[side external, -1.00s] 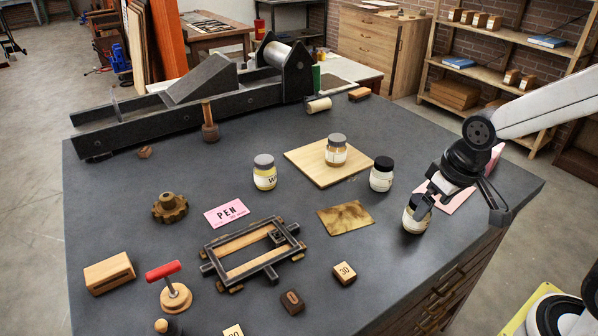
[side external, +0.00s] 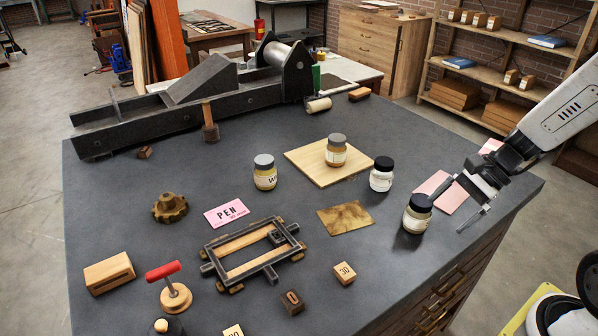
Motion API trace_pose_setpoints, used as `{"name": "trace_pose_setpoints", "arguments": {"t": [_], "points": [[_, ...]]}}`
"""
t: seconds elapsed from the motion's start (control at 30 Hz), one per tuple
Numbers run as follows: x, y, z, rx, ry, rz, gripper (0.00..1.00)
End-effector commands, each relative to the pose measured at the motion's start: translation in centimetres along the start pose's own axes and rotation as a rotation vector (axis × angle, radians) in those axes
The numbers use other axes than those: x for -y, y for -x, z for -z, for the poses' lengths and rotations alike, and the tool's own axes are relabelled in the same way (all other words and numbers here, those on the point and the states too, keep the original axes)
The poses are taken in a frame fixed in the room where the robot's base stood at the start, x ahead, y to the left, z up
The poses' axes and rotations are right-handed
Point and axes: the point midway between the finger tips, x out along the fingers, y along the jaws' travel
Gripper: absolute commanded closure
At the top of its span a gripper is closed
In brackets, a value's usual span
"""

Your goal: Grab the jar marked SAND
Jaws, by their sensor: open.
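Several small jars stand on the dark bench; I cannot read SAND on any of them. One dark-lidded jar (side external: 417,219) stands upright near the right edge, closest to my gripper. My gripper (side external: 448,209) is open and empty, just right of this jar, its fingers pointing down and left; the jar looks clear of them. Another black-lidded jar (side external: 381,181) with a pale label stands further back. A grey-lidded jar (side external: 336,158) stands on a wooden board (side external: 303,157). A grey-lidded jar (side external: 265,180) with partly legible lettering stands left of the board.
A pink sheet (side external: 450,197) lies behind my gripper. A brownish plate (side external: 345,219) lies left of the nearest jar. A long press (side external: 200,100) fills the back.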

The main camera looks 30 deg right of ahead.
Motion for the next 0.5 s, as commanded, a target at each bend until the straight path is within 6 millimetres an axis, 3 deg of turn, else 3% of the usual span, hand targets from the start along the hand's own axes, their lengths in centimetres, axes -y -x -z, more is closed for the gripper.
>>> {"name": "trace_pose_setpoints", "arguments": {"t": [0.2,0.5], "points": [[2.0,2.3,2.3,0.165,-0.38,0.25,0.0],[3.7,5.5,5.1,0.315,-0.659,0.494,0.0]]}}
